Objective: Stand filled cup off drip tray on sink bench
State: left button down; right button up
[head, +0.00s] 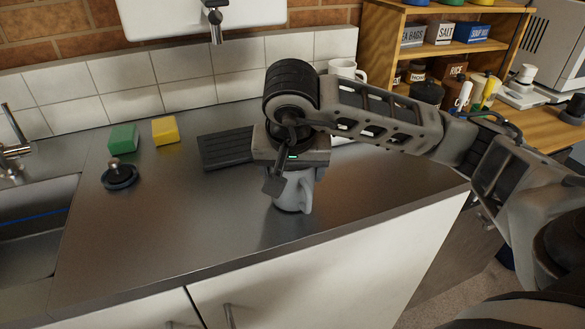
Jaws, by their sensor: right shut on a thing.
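A white cup (294,193) is on or just above the metal sink bench (180,235), near its front edge. My right gripper (287,178) comes down over the cup from above and is shut on it. The gripper hides the cup's upper part, so its contents do not show. The dark ribbed drip tray (226,150) lies on the bench behind and to the left of the cup, apart from it in the picture. A white wall unit with a tap (214,22) is above the tray. My left gripper is not in view.
A green sponge (123,138), a yellow sponge (165,130) and a black sink plug (119,176) are on the bench at left. The sink (35,235) is at far left. Another white mug (345,69) stands behind my right arm. The bench left of the cup is clear.

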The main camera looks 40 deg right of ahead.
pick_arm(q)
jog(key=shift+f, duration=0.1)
pick_arm(e)
jog(key=shift+f, duration=0.1)
jog(key=o, duration=1.5)
jog(key=shift+r, duration=0.2)
pick_arm(q)
jog(key=p, duration=0.1)
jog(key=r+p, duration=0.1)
jog(key=p, duration=0.1)
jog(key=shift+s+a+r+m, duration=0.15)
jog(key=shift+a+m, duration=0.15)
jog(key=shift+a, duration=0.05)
pick_arm(e)
jog(key=v, duration=1.2)
